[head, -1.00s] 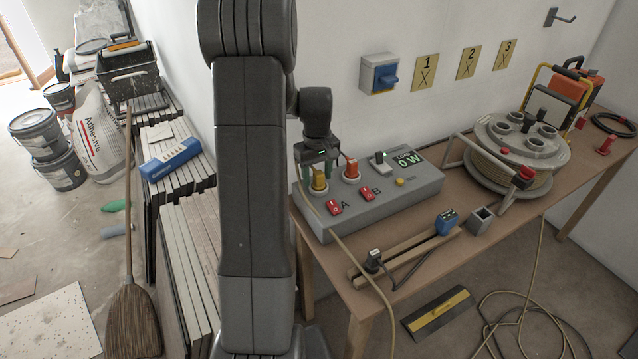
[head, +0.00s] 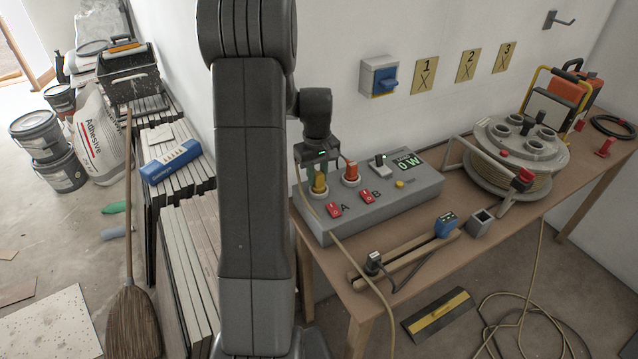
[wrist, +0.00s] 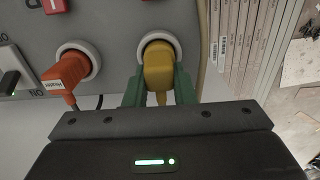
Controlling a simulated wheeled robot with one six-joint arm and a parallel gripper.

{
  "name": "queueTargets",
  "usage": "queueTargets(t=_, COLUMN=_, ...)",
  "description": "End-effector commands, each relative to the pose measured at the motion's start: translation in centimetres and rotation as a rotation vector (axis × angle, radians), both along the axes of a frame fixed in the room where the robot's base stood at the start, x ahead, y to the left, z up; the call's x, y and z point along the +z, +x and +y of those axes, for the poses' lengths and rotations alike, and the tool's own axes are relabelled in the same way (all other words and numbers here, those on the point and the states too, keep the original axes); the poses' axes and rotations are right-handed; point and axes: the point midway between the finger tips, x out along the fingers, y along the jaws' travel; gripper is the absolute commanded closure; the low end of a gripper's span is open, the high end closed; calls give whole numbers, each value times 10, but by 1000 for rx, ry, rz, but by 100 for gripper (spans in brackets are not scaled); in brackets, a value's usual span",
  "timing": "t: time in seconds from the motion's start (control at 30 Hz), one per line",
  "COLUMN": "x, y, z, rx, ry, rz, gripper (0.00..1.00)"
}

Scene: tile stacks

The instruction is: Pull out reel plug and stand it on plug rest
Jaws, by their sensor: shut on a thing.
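The yellow reel plug (head: 320,183) sits in the left socket of the grey power box (head: 415,197). My gripper (head: 319,180) is above it, its green fingers closed on the plug's two sides. In the wrist view the yellow plug (wrist: 158,66) is between the green fingertips (wrist: 158,88), and its front end is in the white socket ring. A thin yellowish cord hangs from the plug side down past the table front. A small grey open-topped block (head: 481,222) stands at the table front; I cannot tell if it is the plug rest.
An orange plug (head: 351,172) is close beside the yellow one. Red switches A (head: 334,209) and B (head: 367,197) are in front. A wooden rail (head: 410,256) holds a black plug and a blue device. The cable reel (head: 510,155) stands at the right.

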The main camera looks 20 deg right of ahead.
Motion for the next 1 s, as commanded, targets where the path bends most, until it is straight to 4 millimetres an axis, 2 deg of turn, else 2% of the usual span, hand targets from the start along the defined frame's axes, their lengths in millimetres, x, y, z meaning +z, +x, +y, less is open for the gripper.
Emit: queueTargets(t=1.0, x=14, y=0, z=0, rx=0, ry=0, rz=0, gripper=100)
